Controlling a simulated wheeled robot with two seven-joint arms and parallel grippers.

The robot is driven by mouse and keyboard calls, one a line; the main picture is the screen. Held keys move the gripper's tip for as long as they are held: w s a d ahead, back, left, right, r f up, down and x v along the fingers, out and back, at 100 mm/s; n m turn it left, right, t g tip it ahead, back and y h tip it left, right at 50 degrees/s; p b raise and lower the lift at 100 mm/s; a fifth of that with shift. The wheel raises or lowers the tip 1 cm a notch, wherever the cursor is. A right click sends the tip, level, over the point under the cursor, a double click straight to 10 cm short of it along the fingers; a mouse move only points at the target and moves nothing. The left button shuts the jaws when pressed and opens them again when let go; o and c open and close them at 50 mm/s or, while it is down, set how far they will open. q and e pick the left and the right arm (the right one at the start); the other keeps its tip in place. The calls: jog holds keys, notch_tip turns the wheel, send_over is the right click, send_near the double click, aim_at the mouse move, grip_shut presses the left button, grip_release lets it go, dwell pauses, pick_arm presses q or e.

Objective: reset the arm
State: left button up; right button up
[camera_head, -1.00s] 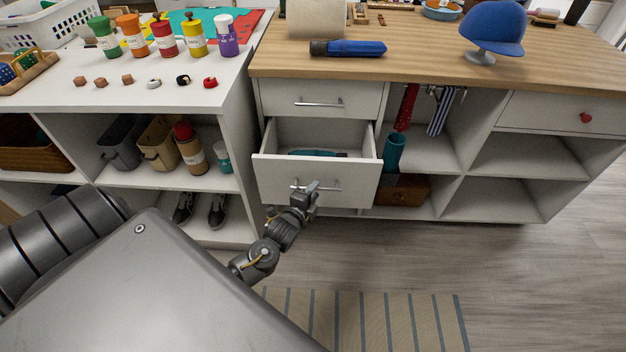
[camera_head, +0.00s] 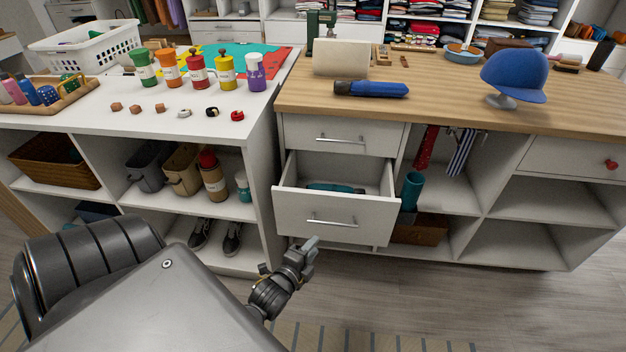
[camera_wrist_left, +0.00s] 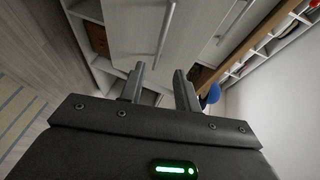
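My left gripper (camera_head: 308,246) is in front of the cabinet, below and left of the handle (camera_head: 331,223) of the pulled-out drawer (camera_head: 325,209). It looks clear of the handle. In the left wrist view the two fingers of the left gripper (camera_wrist_left: 160,79) stand apart with nothing between them. Pale drawer fronts and a bar handle (camera_wrist_left: 166,30) show beyond the fingers. The drawer is partly open, and a teal object (camera_head: 335,188) lies inside. My right gripper is not in view.
The drawer (camera_head: 340,138) above is shut. Shoes (camera_head: 232,238) stand in the left shelving's lower cubby. Floor to the right is clear.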

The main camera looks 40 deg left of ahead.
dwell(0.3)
